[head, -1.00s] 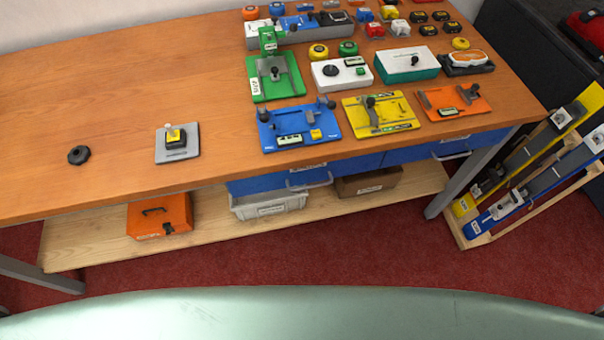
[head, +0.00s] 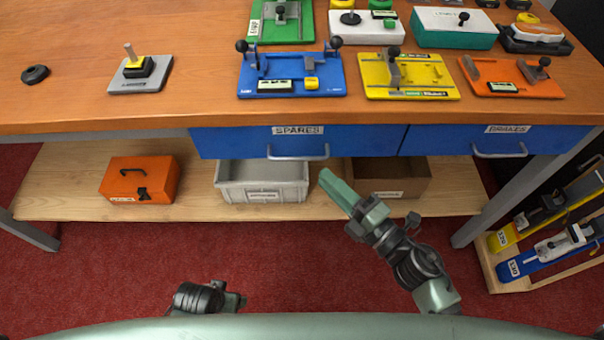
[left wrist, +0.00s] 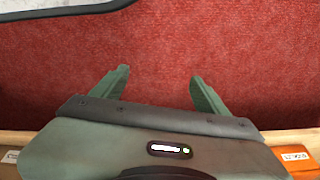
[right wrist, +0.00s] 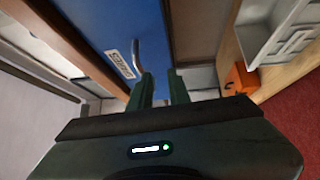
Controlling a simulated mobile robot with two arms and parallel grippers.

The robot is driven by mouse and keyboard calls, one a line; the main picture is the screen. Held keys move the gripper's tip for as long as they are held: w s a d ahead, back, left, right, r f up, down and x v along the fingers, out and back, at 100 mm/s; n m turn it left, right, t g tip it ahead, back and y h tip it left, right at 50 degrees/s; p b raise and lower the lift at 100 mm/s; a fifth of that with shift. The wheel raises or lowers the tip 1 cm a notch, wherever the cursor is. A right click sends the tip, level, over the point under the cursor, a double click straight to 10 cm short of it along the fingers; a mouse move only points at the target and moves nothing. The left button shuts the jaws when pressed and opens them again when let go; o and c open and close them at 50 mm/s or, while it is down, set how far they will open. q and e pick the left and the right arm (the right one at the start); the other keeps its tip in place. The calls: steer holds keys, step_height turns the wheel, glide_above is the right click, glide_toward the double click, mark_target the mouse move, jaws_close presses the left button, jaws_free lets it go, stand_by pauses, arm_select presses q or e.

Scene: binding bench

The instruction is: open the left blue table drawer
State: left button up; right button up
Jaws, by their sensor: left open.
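The left blue drawer (head: 230,145), labelled SPARES, sits shut under the table top. Its grey bar handle (head: 298,156) is on its front, and the handle also shows in the right wrist view (right wrist: 137,55). My right gripper (head: 328,177) points up and left, with its tips just below the handle's right end. In the right wrist view its fingers (right wrist: 161,82) are close together with a narrow empty gap, and the handle appears just beyond the left finger. My left gripper (left wrist: 157,80) is open and empty over the red carpet; its fingers are not clear in the head view.
A second blue drawer (head: 450,142) is shut on the right. A grey bin (head: 230,193), a brown box (head: 420,180) and an orange case (head: 118,180) stand on the lower shelf. A table leg (head: 490,205) and a wooden rack (head: 497,275) are at right. Red carpet is clear in front.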

mark_target(297, 157)
arm_select(q)
steer(key=f, duration=0.1)
steer(key=s+f+p, duration=0.1)
steer(key=f, duration=0.1)
steer(key=shift+s+f, duration=0.1)
steer(key=shift+f, duration=0.05)
arm_select(e)
steer(key=w+a+r, duration=0.1)
steer(key=a, duration=0.1)
steer(key=w+a+r+n, duration=0.1)
steer(key=a, duration=0.1)
steer(key=w+a+r+n+y, duration=0.1)
steer(key=w+a, duration=0.1)
steer(key=a, duration=0.1)
steer(key=shift+w+r+g, duration=0.1)
steer(key=shift+r+g, duration=0.05)
steer(key=shift+g, duration=0.15)
jaws_close()
stand_by(0.8)
